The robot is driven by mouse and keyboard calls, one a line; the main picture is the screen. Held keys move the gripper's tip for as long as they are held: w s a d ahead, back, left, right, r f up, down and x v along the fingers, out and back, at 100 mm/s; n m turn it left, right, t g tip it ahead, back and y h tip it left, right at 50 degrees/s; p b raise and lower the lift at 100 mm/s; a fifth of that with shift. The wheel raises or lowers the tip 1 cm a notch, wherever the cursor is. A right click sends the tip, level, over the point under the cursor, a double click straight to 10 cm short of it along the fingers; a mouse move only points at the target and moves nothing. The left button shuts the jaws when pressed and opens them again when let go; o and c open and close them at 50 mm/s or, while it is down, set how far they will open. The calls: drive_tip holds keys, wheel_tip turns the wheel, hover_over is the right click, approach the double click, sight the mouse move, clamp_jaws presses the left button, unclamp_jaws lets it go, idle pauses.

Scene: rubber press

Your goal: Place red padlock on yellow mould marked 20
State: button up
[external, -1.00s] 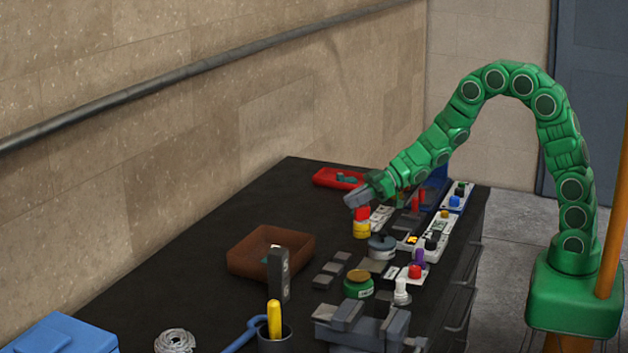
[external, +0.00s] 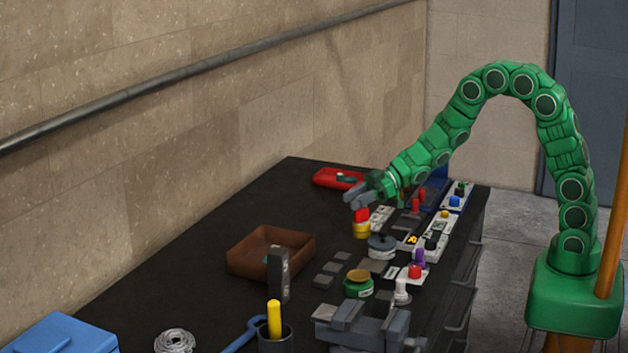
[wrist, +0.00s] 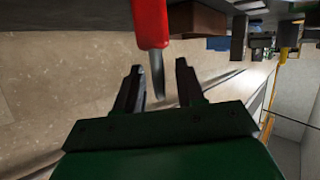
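The red padlock (external: 361,215) sits on top of a short yellow cylinder, apparently the yellow mould (external: 361,230), on the dark bench. No number is readable on it. In the wrist view the padlock's red body (wrist: 150,22) is at the top, and its grey shackle (wrist: 158,75) points between my fingers. My gripper (external: 356,197) is just above the padlock. Its two fingers (wrist: 159,85) stand apart with gaps on both sides of the shackle. The mould is not clearly visible in the wrist view.
A red tray (external: 325,177) lies behind the gripper. A dark round pot (external: 382,247) and a green tin (external: 358,286) stand nearer the camera. White strips with coloured pieces (external: 440,230) line the right edge.

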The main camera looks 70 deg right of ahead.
drive_tip(key=v, duration=1.1)
drive_tip(key=shift+s+d+r, duration=0.2)
drive_tip(key=shift+s+d, duration=0.05)
drive_tip(key=shift+d, duration=0.05)
drive_tip(key=s+d+r+m+h, duration=0.1)
drive_tip(key=d+r+m+h, duration=0.15)
drive_tip(key=d+h, duration=0.35)
drive_tip(key=s+d+r+m+h, duration=0.1)
drive_tip(key=d+r+m+h, duration=0.2)
drive_tip(key=d, duration=0.4)
drive_tip(key=s+d+m+g+h, duration=0.1)
drive_tip(key=s+d+m+h, duration=0.15)
drive_tip(key=s, duration=0.35)
drive_tip(key=s+a+g, duration=0.3)
drive_tip(key=s, duration=0.7)
drive_tip(key=s+a+f+m+g+y, duration=0.1)
drive_tip(key=s+a+g, duration=0.2)
drive_tip(key=s, duration=0.8)
drive_tip(key=s+a+f+m+g, duration=0.1)
drive_tip(key=s+a+g, duration=0.3)
drive_tip(key=s, duration=0.7)
drive_tip(key=shift+a+f+y, duration=0.15)
drive_tip(key=shift+a+y, duration=0.1)
drive_tip(key=shift+y, duration=0.1)
